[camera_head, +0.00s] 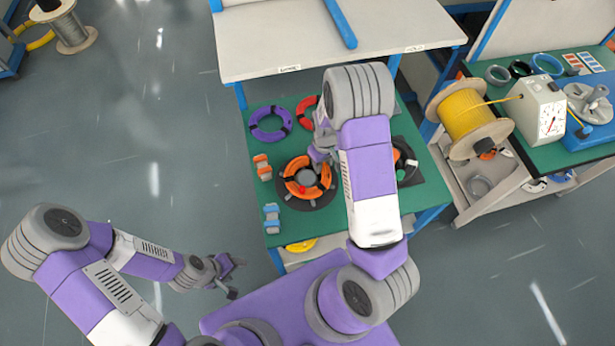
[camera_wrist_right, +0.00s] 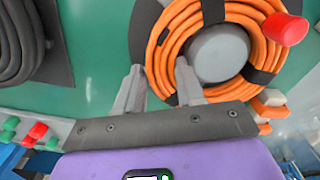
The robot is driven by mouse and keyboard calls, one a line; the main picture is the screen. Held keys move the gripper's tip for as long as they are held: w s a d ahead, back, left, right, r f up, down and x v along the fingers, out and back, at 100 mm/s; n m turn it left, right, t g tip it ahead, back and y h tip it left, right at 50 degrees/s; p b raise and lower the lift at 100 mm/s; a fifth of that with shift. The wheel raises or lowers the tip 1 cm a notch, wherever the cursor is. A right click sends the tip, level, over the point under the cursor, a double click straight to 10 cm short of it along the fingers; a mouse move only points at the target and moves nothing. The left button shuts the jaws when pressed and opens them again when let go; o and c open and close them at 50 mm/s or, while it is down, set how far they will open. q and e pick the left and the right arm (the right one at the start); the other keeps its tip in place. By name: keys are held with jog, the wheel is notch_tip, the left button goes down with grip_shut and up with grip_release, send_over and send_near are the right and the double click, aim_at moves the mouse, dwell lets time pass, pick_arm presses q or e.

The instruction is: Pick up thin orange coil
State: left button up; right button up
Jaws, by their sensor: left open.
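The orange coil (camera_head: 291,184) with dark bands lies around a grey hub on a dark round base on the green table. In the right wrist view the coil (camera_wrist_right: 163,58) fills the upper middle around the grey hub (camera_wrist_right: 218,52). My right gripper (camera_head: 320,155) is at the coil's far edge, partly hidden by its own arm. In the wrist view its two fingers (camera_wrist_right: 158,85) are apart, one outside the coil's ring and one by the hub. How deep they reach is unclear. My left gripper (camera_head: 229,276) is open and empty over the floor, left of the table.
A purple coil (camera_head: 270,124) and a red coil (camera_head: 305,113) lie farther back on the green table. A dark coil (camera_head: 402,163) is at the right, partly behind my arm. Small orange and blue clips line the left edge.

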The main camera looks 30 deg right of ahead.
grip_shut()
